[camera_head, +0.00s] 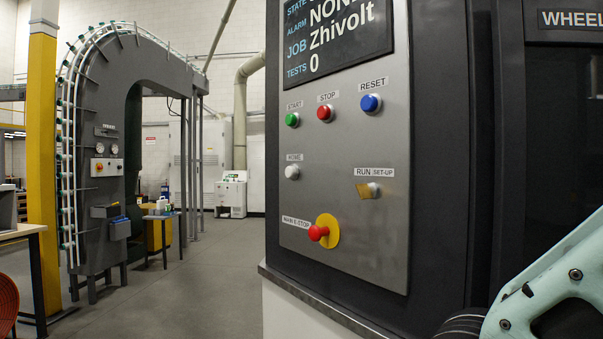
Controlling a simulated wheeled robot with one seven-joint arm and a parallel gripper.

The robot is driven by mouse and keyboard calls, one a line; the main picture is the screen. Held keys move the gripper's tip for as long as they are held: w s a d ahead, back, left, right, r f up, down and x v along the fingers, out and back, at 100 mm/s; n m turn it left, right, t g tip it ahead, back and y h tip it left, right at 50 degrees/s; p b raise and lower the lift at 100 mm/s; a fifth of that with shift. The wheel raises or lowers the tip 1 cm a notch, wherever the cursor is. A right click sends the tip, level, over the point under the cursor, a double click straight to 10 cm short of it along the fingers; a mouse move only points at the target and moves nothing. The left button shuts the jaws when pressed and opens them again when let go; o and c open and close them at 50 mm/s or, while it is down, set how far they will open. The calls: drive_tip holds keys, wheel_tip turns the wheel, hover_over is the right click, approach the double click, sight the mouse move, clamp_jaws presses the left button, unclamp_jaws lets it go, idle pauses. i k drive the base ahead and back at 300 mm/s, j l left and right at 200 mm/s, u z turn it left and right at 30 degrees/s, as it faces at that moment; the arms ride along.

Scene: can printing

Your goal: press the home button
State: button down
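The home button (292,172) is a small white round button on a grey metal control panel (345,240). Its label, HOME, sits just above it. It is below the green START button (292,119) and above the MAIN E-STOP (318,232), a red knob on a yellow disc. Only a pale green link of my arm shows at the lower right, well apart from the button. My gripper is outside the picture, so its state and its distance to the button are hidden.
The red STOP button (325,112), blue RESET button (370,103) and RUN/SET-UP switch (367,190) are close by on the panel. A dark display (338,38) is above them. Open floor (205,275) lies left of the cabinet, with a yellow post (43,150) beyond.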

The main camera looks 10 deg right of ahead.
sight(290, 171)
drive_tip(key=i+j+z, duration=0.2)
drive_tip(key=j, duration=0.25)
drive_tip(key=i+j+z, duration=0.2)
drive_tip(key=i+j, duration=0.2)
